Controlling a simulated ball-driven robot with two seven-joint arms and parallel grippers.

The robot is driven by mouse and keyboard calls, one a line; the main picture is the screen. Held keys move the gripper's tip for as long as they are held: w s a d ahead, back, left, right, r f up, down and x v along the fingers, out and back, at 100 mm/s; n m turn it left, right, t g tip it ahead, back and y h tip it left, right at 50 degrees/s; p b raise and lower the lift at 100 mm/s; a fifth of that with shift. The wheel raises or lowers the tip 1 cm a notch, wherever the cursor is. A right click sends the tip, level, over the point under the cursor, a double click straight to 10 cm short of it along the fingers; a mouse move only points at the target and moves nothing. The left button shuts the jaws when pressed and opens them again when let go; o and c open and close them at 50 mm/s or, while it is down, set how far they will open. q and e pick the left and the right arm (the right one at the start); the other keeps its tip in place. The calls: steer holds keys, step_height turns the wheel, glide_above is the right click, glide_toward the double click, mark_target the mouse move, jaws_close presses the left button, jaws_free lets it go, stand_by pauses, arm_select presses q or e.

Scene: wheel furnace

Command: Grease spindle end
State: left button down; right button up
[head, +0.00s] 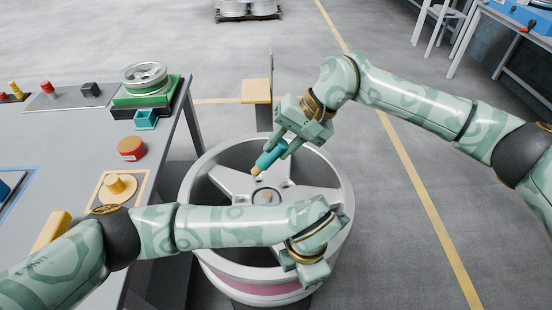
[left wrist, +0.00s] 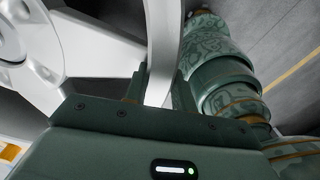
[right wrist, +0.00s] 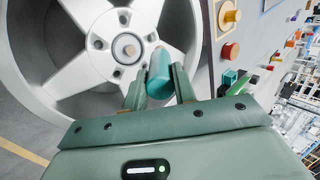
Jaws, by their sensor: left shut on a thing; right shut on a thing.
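A large grey spoked wheel (head: 340,180) lies face up, its hub showing near the middle. A tan-gold spindle end (right wrist: 130,51) sits in the hub centre, ringed by bolt holes. My right gripper (head: 282,146) is shut on a teal grease tube (head: 268,158) with a tan tip, which points down toward the hub from just above and apart from it. The tube also shows between the fingers in the right wrist view (right wrist: 160,72). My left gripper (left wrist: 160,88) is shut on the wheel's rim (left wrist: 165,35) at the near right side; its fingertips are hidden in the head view.
A grey workbench (head: 62,135) stands left of the wheel. Open floor lies to the right.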

arm_select(q)
steer(key=c, duration=1.1)
jaws_free()
steer(key=shift+s, duration=0.25)
steer(key=shift+w, duration=0.1)
steer(key=shift+w+r, duration=0.15)
steer(key=shift+r, duration=3.65)
step_height(320, 180, up, 12)
steer(key=shift+d, duration=0.1)
